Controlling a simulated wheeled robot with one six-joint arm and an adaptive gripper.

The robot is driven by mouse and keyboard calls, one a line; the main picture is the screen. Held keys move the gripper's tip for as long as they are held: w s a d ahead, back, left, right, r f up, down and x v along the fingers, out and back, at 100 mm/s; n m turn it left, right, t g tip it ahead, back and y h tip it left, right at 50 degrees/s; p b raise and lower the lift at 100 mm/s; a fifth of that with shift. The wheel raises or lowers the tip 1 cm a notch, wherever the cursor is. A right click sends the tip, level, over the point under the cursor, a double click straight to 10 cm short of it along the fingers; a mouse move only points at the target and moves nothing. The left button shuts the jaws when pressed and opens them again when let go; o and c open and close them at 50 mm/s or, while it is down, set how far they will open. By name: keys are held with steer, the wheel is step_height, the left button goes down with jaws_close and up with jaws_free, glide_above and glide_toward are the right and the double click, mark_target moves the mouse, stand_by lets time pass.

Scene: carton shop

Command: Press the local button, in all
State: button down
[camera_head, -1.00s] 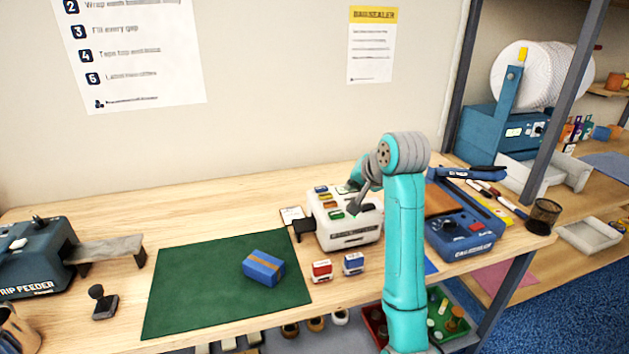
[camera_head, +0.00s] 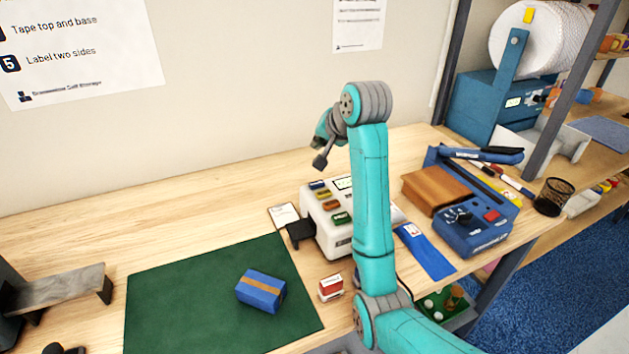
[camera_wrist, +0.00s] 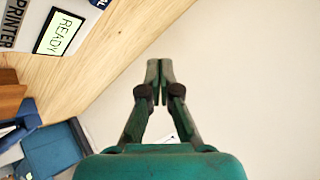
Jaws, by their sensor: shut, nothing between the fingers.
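A white label printer (camera_head: 328,238) stands on the bench behind my arm. In the wrist view my gripper (camera_wrist: 160,68) is shut and empty, pointing towards the bare wall. The printer's screen (camera_wrist: 60,32) there reads READY; my arm partly hides the printer in the head view.
A blue box with a tape strip (camera_head: 262,290) lies on a green mat (camera_head: 170,300). A red stamp (camera_head: 331,287) is in front of the printer. A blue sealing machine (camera_head: 470,225) stands to the right. The bench back left is clear.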

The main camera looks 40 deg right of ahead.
mark_target(318, 184)
steer(key=shift+f, duration=0.15)
steer(key=shift+f, duration=4.25)
steer(key=shift+f, duration=0.1)
steer(key=shift+f, duration=0.35)
steer(key=shift+f, duration=0.45)
steer(key=shift+r, duration=0.9)
steer(key=shift+r, duration=0.1)
